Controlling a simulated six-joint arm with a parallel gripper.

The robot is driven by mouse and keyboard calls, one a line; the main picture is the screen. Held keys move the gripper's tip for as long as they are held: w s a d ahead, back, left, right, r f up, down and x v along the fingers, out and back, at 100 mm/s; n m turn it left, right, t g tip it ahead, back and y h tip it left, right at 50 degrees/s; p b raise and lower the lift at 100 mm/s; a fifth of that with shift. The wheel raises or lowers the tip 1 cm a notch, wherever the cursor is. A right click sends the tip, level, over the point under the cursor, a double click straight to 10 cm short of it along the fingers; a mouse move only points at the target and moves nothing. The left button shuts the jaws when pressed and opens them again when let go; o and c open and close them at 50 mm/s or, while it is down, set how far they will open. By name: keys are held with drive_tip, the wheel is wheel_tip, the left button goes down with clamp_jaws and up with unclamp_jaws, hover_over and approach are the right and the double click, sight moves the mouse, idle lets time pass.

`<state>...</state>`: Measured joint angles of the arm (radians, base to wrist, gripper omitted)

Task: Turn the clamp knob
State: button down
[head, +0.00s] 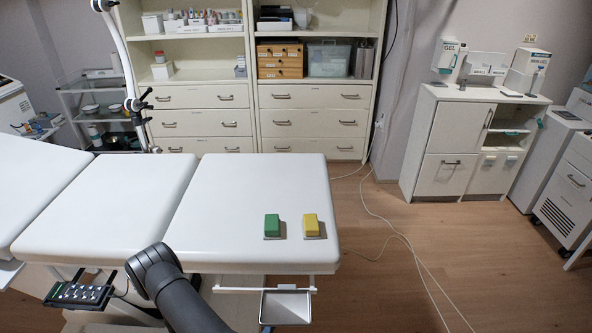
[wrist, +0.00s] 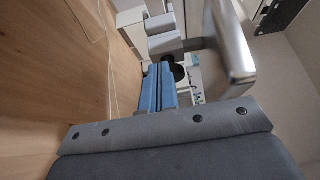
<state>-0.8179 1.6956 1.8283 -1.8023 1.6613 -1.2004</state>
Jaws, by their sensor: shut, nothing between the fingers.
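In the wrist view my gripper (wrist: 159,68) shows as two blue fingers lying side by side, shut and empty. A dark round part (wrist: 179,72), possibly the clamp knob, shows just right of the fingertips; I cannot tell whether they touch. A pale block (wrist: 165,44) and a blurred silver metal bar (wrist: 228,45) are beyond and right of the fingers. In the head view my gripper is out of sight; only my dark arm shows at the couch's front edge. Black knobs or levers (head: 145,97) show on the upright pole behind the couch.
The white couch (head: 245,185) carries a green block (head: 272,225) and a yellow block (head: 311,225). A keypad (head: 80,293) and a small metal tray (head: 286,306) hang at its front edge. Cables (head: 408,240) cross the floor at right. Shelving (head: 250,100) stands behind.

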drive_tip(key=s, duration=0.5)
drive_tip(key=shift+s, duration=0.15)
drive_tip(key=c, duration=2.1)
unclamp_jaws()
drive_tip(key=o, duration=1.1)
drive_tip(key=shift+a, duration=0.1)
drive_tip(key=shift+c, duration=0.2)
drive_tip(key=o, duration=0.7)
drive_tip(key=shift+s+a+r+n, duration=0.2)
drive_tip(key=shift+s+a+n, duration=0.1)
drive_tip(key=shift+n, duration=0.1)
drive_tip(key=o, duration=0.3)
drive_tip(key=s+a+r+n, duration=0.1)
drive_tip(key=s+n, duration=0.1)
drive_tip(key=n, duration=0.1)
drive_tip(key=s+a+r+n+y, duration=0.1)
drive_tip(key=s+a+n, duration=0.1)
drive_tip(key=s+n, duration=0.1)
drive_tip(key=s+a+r+n, duration=0.1)
drive_tip(key=s+a+n, duration=0.1)
drive_tip(key=s+n, duration=0.1)
drive_tip(key=shift+a+r+y, duration=0.15)
drive_tip(key=shift+r+y, duration=0.25)
drive_tip(key=shift+o, duration=0.2)
drive_tip(key=s+r+n+g+y, duration=0.1)
drive_tip(key=s+r+n+y, duration=0.15)
drive_tip(key=s+n, duration=0.75)
drive_tip(key=x, duration=1)
drive_tip(key=shift+r+h, duration=0.4)
drive_tip(key=shift+h, duration=0.05)
